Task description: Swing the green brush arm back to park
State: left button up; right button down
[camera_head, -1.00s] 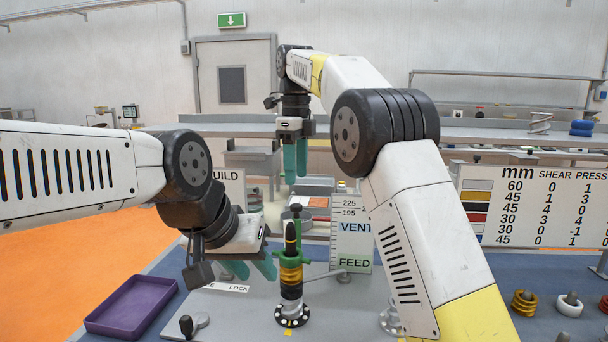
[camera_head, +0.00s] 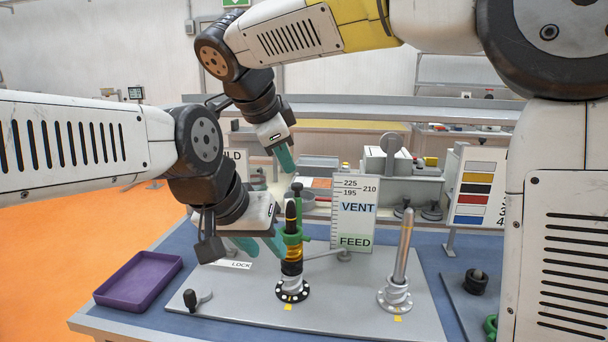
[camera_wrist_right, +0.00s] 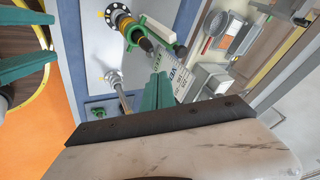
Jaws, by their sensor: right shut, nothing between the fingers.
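Whether a finger touches the green part I cannot tell. My right gripper (camera_head: 287,160) is higher and farther back, up and left of the post's tip. Its fingers are together and empty, also in the right wrist view (camera_wrist_right: 159,88).
A bare metal post (camera_head: 404,250) with a spring stands right on the grey plate. The VENT/FEED sign (camera_head: 355,205) stands behind. A purple tray (camera_head: 137,281) is left, a black-knobbed handle (camera_head: 195,298) at the front.

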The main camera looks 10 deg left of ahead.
aim_at(296, 188)
jog(key=x, duration=0.3)
jog(key=w+a+x, duration=0.1)
jog(key=x, duration=0.7)
jog(key=shift+w+a+r, duration=0.15)
jog(key=shift+w+r, duration=0.15)
jog(key=shift+w, duration=0.1)
jog(key=shift+w+a, duration=0.2)
jog(key=shift+w, duration=0.35)
jog(key=shift+w+a, duration=0.1)
jog(key=shift+w+a+m, duration=0.4)
jog(key=shift+m, duration=0.1)
jog(key=w+a+m+h, duration=0.1)
jog(key=w+a+m, duration=0.1)
jog(key=w, duration=0.5)
jog(key=shift+a+g+h, duration=0.4)
jog(key=shift+a, duration=0.15)
jog(key=shift+w, duration=0.1)
